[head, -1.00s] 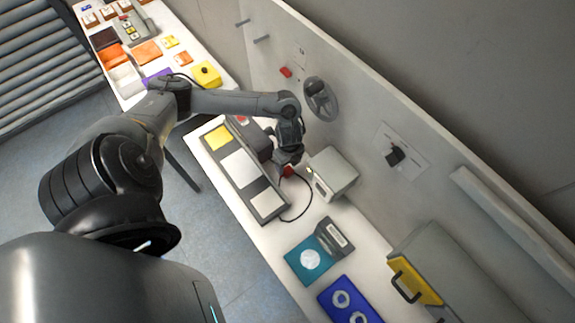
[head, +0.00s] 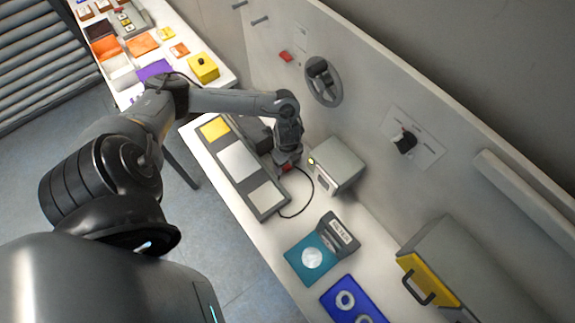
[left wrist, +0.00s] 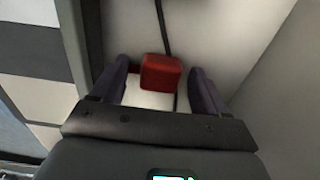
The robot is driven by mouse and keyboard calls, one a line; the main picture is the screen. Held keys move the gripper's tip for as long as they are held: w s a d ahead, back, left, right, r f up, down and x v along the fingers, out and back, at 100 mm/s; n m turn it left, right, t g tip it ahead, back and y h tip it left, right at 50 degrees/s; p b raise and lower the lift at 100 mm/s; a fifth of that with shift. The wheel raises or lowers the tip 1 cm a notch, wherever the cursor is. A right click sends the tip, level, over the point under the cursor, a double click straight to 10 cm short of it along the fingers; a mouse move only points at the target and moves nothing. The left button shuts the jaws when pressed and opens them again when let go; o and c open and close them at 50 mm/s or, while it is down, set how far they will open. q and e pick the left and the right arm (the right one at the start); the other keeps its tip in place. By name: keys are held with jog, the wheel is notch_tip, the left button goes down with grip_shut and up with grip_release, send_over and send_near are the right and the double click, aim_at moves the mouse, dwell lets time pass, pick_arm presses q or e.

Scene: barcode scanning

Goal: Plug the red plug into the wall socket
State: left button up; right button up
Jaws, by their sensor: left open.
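The red plug (left wrist: 162,73) lies on the white bench, between the two dark fingers of my left gripper (left wrist: 160,84) in the left wrist view. The fingers are open, with a gap visible on the plug's right side; its left side is close to the left finger. In the head view my left gripper (head: 287,164) points down at the bench, and only a little of the red plug (head: 287,170) shows below it. A dark cable runs from the plug area. I cannot tell for certain which wall fitting is the socket. My right gripper is not in view.
A grey box (head: 340,163) stands close right of my gripper. A long grey tray (head: 262,205) with yellow and white panels lies left. The wall carries a dark oval fitting (head: 323,82) and a black knob (head: 405,142). A teal pad (head: 308,262) lies nearer on the bench.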

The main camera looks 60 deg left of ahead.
pick_arm(q)
jog(key=c, duration=1.1)
jog(key=shift+r, duration=0.1)
notch_tip(320, 180, up, 10)
jog(key=p, duration=1)
jog(key=shift+p, duration=0.35)
